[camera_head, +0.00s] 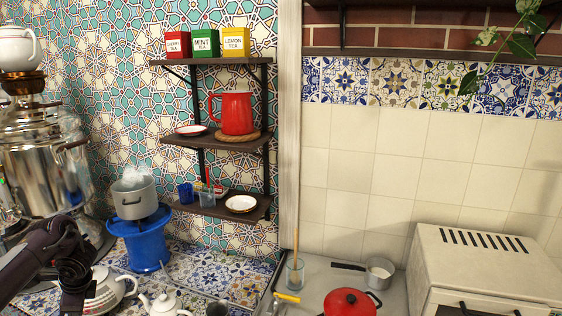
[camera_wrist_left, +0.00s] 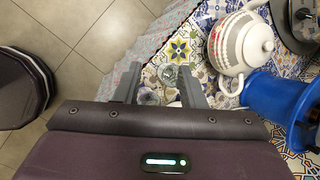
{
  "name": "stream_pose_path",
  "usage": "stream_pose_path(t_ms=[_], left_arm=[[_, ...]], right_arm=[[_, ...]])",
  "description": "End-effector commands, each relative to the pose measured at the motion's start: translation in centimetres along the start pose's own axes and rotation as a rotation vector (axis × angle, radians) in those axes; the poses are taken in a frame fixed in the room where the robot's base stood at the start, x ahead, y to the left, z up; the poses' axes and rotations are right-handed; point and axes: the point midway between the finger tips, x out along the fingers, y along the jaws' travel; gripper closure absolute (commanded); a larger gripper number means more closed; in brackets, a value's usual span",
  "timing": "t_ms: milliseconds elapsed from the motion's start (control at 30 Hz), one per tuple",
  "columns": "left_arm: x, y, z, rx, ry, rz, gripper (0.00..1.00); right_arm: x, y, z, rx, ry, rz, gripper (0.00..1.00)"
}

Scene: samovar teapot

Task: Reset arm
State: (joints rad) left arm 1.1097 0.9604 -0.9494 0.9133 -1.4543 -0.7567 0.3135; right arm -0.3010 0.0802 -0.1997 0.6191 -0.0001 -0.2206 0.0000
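My left gripper (camera_wrist_left: 160,82) shows in the left wrist view with its two fingers spread apart. I see nothing gripped between them; a small metal or glass cup (camera_wrist_left: 170,76) lies in the gap, seemingly farther off on the tiled counter. In the head view my left arm comes in at the lower left, and its dark gripper end (camera_head: 74,298) is in front of a patterned white teapot (camera_head: 108,292). That teapot also shows in the left wrist view (camera_wrist_left: 240,45), right of the fingers. My right gripper is out of both views.
A large samovar (camera_head: 45,160) stands at the far left. A steaming pot (camera_head: 135,197) sits on a blue stand (camera_head: 145,248). A small white teapot (camera_head: 168,303) is at the counter's front. Wall shelves (camera_head: 215,140) hold tins and a red jug. A red pan (camera_head: 350,302) is at right.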

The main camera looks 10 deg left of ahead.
Motion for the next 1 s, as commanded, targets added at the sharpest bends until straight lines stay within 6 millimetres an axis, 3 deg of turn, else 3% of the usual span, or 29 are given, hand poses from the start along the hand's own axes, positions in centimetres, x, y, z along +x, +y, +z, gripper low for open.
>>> stream_pose_path(t_ms=[33,233,367,467,567,700,833,1000], left_arm=[[2.1,1.1,-1.0,-0.014,0.022,0.017,0.64],[8.2,3.6,-1.9,-0.119,0.09,0.036,0.64],[13.1,5.9,-1.5,-0.205,0.123,0.039,0.64],[17.5,8.3,-0.1,-0.29,0.137,0.027,0.64],[22.2,11.3,2.8,-0.38,0.132,-0.004,0.64],[27.6,15.8,9.1,-0.484,0.084,-0.083,0.64],[30.3,19.4,15.8,-0.539,0.015,-0.173,0.64],[31.4,22.9,23.3,-0.557,-0.073,-0.275,0.64]], right_arm=[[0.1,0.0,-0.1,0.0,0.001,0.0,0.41],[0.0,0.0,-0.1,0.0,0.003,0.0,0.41],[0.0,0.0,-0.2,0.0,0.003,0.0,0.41],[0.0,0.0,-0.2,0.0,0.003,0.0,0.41],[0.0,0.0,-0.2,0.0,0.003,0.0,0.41],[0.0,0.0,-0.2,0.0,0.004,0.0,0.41],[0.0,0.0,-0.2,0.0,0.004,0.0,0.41],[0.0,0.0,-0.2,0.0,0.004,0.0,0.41]])
